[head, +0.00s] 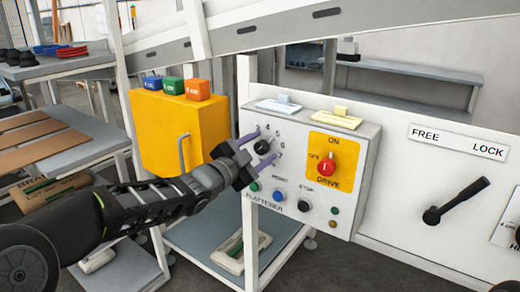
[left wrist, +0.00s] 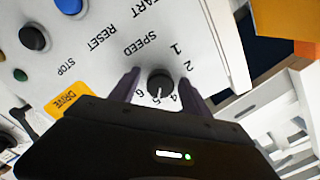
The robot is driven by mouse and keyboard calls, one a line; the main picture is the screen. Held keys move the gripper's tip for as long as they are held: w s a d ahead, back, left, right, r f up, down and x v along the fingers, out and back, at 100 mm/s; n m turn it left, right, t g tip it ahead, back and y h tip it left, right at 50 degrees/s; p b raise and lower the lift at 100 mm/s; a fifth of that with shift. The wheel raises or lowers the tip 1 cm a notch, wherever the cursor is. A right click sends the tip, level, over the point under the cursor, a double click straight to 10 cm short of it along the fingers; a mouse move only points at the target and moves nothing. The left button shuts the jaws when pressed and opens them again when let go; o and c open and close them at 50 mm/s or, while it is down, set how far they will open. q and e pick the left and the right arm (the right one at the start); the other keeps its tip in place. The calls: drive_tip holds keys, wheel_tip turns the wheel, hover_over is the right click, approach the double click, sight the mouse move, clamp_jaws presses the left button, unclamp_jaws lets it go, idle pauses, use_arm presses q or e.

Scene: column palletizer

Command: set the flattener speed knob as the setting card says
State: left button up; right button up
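The black speed knob (head: 262,147) sits on the white control panel (head: 300,150) and also shows in the left wrist view (left wrist: 160,79). Its white pointer line appears to point near 5. My left gripper (head: 266,145) has its purple fingers on either side of the knob, also in the left wrist view (left wrist: 158,80). The fingers are apart, with a visible gap to the knob. A white card (head: 280,106) and a yellow card (head: 333,118) lie on the panel's top; their text is unreadable. I cannot tell which is the setting card. My right gripper is not in view.
A red drive knob (head: 327,167) on a yellow plate is right of the speed knob. Push buttons, including a blue one (head: 278,196), sit below. A black lever (head: 455,202) is farther right. A yellow box (head: 178,130) carrying coloured blocks stands left of the panel.

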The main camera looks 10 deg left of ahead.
use_arm(q)
drive_tip(key=v, duration=0.7)
drive_tip(key=shift+s+b, duration=0.35)
drive_tip(key=shift+s, duration=0.05)
